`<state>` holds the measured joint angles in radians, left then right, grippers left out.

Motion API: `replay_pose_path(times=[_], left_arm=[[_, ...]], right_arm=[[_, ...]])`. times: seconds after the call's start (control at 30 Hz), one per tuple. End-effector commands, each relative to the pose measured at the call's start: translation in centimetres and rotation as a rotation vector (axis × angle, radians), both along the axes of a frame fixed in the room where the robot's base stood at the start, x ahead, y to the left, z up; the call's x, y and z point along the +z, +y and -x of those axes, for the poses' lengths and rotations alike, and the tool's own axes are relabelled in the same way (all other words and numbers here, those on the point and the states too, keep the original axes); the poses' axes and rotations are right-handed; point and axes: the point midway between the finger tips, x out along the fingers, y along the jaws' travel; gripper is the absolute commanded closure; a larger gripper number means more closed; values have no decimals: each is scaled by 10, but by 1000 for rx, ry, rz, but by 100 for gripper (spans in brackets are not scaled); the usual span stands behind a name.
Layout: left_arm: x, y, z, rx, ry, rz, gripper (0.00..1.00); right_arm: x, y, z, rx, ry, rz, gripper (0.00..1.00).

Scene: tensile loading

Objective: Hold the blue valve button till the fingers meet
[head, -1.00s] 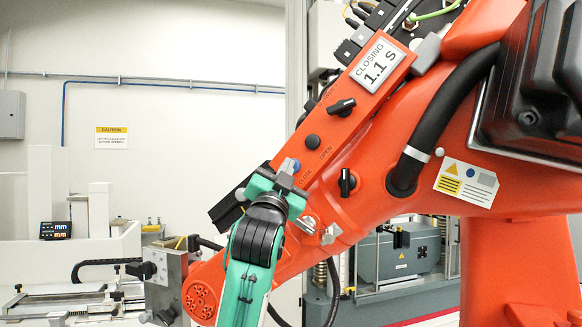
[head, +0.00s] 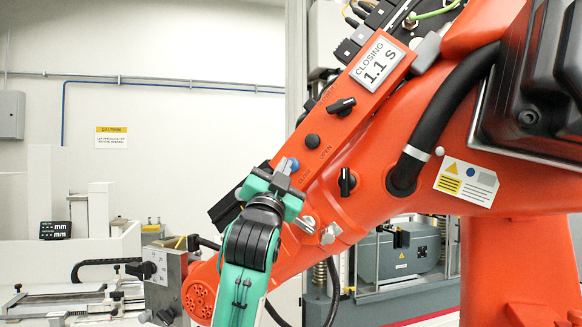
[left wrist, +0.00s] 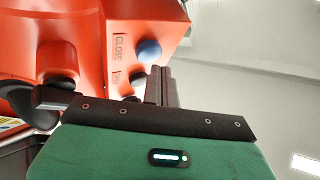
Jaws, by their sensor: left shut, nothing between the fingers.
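The blue valve button (head: 293,164) sits on the orange panel beside the word CLOSE, on the slanted orange robot arm. It also shows in the left wrist view (left wrist: 149,51), largely uncovered. My left gripper (head: 283,168) is shut and empty, its tips just beside the button. In the left wrist view the dark fingers (left wrist: 158,84) end just below the button; a small gap seems to show, but contact is hard to judge. The display (head: 379,61) reads CLOSING 1.1 S. The metal fingers (head: 165,278) at the orange arm's end are too small to judge whether they meet. My right gripper is not in view.
A black button (head: 313,141) marked OPEN and black knobs (head: 341,107) and (head: 347,182) stand out near the blue button. A black hose (head: 440,115) runs along the orange arm. Open space lies left of the panel, before the pale wall.

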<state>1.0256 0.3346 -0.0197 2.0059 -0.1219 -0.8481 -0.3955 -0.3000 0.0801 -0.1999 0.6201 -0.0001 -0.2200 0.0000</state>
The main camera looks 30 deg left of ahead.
Motion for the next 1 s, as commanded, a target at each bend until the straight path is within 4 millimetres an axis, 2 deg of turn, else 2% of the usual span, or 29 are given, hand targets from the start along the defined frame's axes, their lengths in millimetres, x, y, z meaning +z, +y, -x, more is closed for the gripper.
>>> replay_pose_path(times=[0.37,0.8,1.0], left_arm=[[0,-1,4,0,-1,0,100],[1,-7,45,0,-2,-1,100],[0,-8,51,0,0,0,100]], right_arm=[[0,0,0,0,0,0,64],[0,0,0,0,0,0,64],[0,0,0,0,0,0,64]])
